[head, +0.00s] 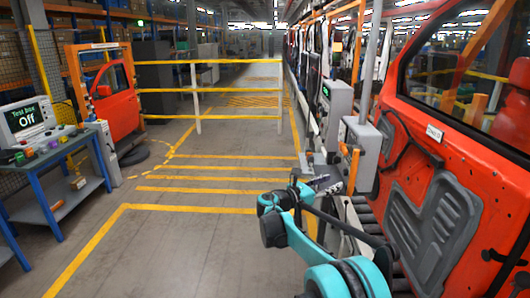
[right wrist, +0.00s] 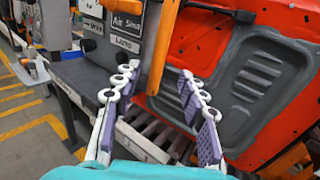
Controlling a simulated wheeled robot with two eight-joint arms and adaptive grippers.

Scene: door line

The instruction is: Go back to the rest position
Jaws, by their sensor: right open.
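My right gripper (head: 312,188) is at the end of my teal arm in the head view, in front of the door line. In the right wrist view its two fingers (right wrist: 158,82) are spread apart, with purple pads and nothing held between them. An orange handle (right wrist: 162,45) on a grey control box hangs just beyond the fingertips; I cannot tell whether it touches them. The handle also shows in the head view (head: 353,170). My left gripper is out of view.
A large red door (head: 440,150) stands close on the right. A grey control box (head: 362,140) is on the line. A blue workbench (head: 45,175) with a test box reading "Off" (head: 27,118) stands left. A yellow railing (head: 210,90) crosses behind. The yellow-striped floor (head: 175,235) is clear.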

